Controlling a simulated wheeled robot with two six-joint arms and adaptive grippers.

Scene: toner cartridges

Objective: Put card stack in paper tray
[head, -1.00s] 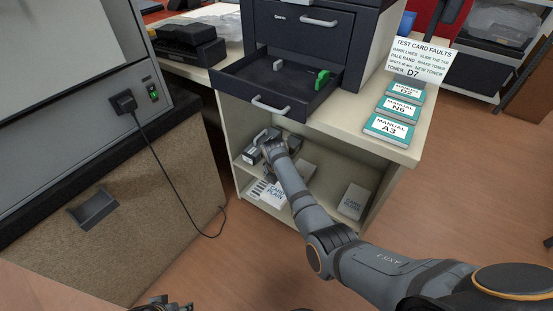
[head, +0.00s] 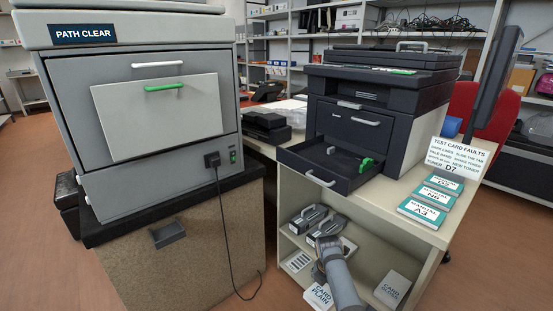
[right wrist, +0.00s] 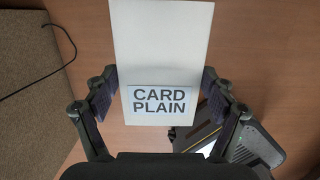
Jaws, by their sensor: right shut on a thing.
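The plain card stack (head: 318,296) is a white block lettered CARD PLAIN, low in front of the cabinet in the head view. In the right wrist view the stack (right wrist: 160,60) lies between the two fingers of my right gripper (right wrist: 160,98), which are shut on its sides. In the head view the arm partly hides the right gripper (head: 320,272). The paper tray (head: 302,169) is the dark drawer pulled out of the black printer, above and beyond the gripper. It has a green guide and a grey guide inside and holds no cards. My left gripper is out of view.
The cabinet shelf holds toner cartridges (head: 308,219) and a gloss card stack (head: 393,287). Teal manuals (head: 427,210) and a fault sign (head: 460,160) stand on the right of the counter. A grey machine (head: 150,110) with a hanging cable is at left. Floor shows under the held stack.

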